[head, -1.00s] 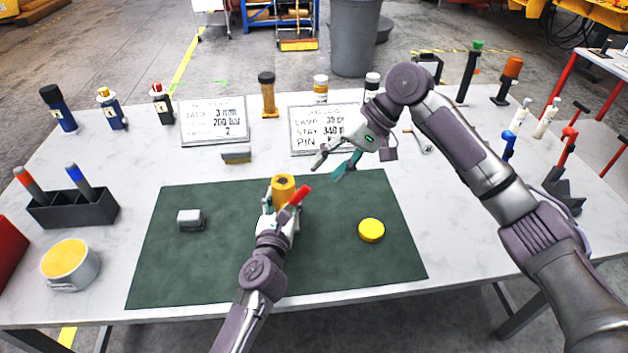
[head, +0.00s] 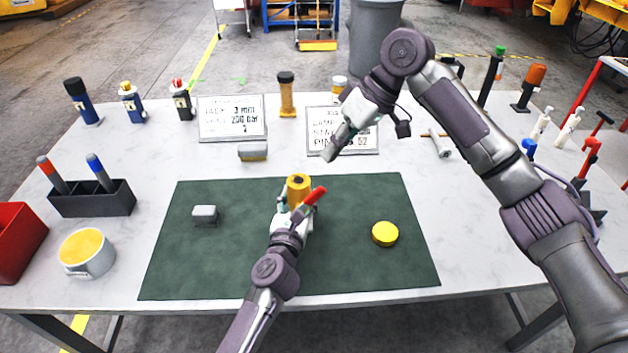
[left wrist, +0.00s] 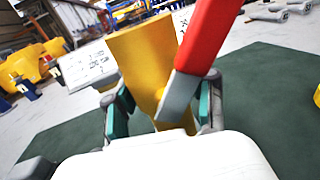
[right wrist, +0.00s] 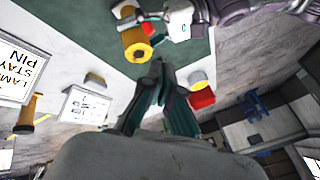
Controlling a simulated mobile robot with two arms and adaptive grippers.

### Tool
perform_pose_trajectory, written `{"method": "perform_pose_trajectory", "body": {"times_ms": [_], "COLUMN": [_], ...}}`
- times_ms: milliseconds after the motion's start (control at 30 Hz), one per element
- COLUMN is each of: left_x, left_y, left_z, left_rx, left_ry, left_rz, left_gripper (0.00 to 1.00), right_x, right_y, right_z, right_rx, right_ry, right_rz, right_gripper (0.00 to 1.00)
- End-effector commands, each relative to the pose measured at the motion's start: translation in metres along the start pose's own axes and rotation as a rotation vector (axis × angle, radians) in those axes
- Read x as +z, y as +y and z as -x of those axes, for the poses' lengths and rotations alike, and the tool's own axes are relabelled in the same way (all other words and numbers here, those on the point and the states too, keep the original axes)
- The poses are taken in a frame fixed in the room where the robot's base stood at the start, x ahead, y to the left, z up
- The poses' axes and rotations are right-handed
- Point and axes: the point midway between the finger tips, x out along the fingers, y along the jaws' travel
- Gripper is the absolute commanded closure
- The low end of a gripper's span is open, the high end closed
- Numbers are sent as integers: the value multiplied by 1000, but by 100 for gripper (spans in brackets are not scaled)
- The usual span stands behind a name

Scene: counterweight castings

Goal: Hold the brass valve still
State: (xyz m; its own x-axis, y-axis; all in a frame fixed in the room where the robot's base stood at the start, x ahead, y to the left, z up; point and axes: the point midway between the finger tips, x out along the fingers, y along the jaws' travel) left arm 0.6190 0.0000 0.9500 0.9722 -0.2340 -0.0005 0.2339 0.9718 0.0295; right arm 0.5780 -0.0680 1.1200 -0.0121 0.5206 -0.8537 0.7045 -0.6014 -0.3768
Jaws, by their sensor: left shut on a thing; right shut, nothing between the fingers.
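The brass valve (head: 299,188) is a yellow cylinder with a hole in its top and a red-tipped lever (head: 315,196). It stands upright on the green mat (head: 345,275). My left gripper (head: 291,204) is shut on it, with teal-padded fingers on both sides in the left wrist view (left wrist: 160,105). The valve's lower end is hidden by the wrist. My right gripper (head: 331,152) is shut and empty, above the table in front of the right sign. In the right wrist view the valve (right wrist: 137,47) lies beyond the shut fingertips (right wrist: 157,72), apart from them.
On the mat are a grey block (head: 205,215) to the left and a yellow disc (head: 385,234) to the right. Two printed signs (head: 231,118) stand behind. A black holder (head: 95,203) and a yellow-topped pot (head: 87,254) are at left. Several tools stand at the right.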

Motion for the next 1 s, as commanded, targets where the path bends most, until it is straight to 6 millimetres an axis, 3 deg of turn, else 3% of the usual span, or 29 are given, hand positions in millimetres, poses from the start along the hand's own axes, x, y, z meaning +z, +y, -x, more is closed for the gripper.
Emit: {"method": "perform_pose_trajectory", "body": {"times_ms": [100,300,567,667,1000], "left_x": [-2,-2,-2,-2,-2], "left_y": [1,1,1,1,1], "left_z": [0,0,0,0,0], "left_rx": [1,2,2,2,2], "left_ry": [4,4,4,4,4], "left_rz": [-3,-3,-3,-3,-3], "left_gripper": [100,100,100,100,100], "right_x": [-14,-26,-30,-28,-22], "right_y": [-14,-28,-33,-31,-24], "right_z": [3,6,0,-13,-85], "right_rx": [32,63,69,68,67], "right_ry": [-37,-94,-122,-124,-122], "right_rz": [288,636,779,780,777], "right_gripper": [100,100,100,100,100]}}
